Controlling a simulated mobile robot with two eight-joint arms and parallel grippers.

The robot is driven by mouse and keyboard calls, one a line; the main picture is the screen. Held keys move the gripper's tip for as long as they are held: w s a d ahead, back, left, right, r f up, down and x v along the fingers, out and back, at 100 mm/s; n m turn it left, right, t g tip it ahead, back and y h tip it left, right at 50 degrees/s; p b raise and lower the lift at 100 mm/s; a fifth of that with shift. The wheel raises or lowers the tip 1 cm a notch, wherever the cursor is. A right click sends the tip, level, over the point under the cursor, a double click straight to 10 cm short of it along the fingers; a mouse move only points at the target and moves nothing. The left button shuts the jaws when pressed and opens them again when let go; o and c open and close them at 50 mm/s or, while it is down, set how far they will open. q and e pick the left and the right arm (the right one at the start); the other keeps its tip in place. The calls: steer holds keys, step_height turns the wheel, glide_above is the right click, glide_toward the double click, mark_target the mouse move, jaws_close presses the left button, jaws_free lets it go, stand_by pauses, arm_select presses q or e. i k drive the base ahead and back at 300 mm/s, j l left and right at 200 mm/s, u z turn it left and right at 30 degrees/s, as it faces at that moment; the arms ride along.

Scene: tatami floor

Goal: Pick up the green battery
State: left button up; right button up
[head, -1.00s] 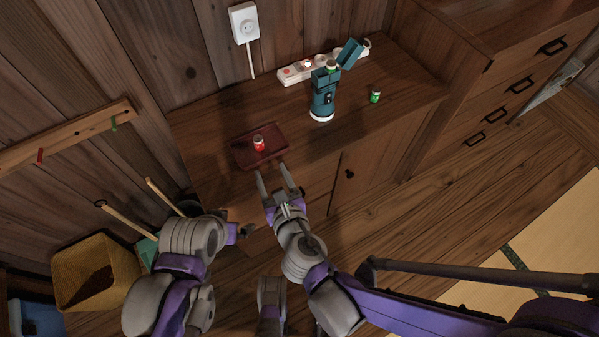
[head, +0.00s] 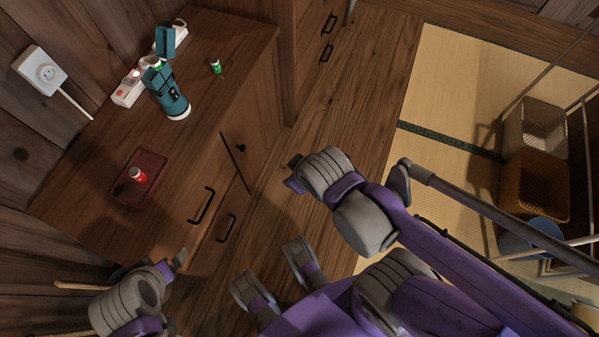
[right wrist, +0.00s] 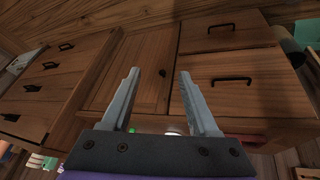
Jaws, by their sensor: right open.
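The green battery (head: 216,67) stands upright on the wooden cabinet top (head: 215,35), to the right of a teal flashlight (head: 170,93). The flashlight stands with its cap swung open, and a green piece shows at its opening. A red battery (head: 138,175) is on a dark red tray (head: 153,188). My right gripper (head: 291,172) is in front of the cabinet, away from the green battery. The right wrist view shows its jaws (right wrist: 150,82) open and empty, facing the cabinet front. My left gripper (head: 180,258) is low by the front edge; its jaws are unclear.
A white power strip (head: 127,89) lies behind the flashlight, and a wall outlet (head: 42,72) is at left. The cabinet front has drawer handles (head: 201,206). Baskets (head: 535,184) stand at the right on tatami (head: 460,85). The cabinet top around the green battery is clear.

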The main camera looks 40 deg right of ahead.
mark_target(215, 62)
steer(key=l+u, duration=0.5)
steer(key=i+l+u, duration=0.1)
steer(key=l+u, duration=0.35)
steer(key=j, duration=0.1)
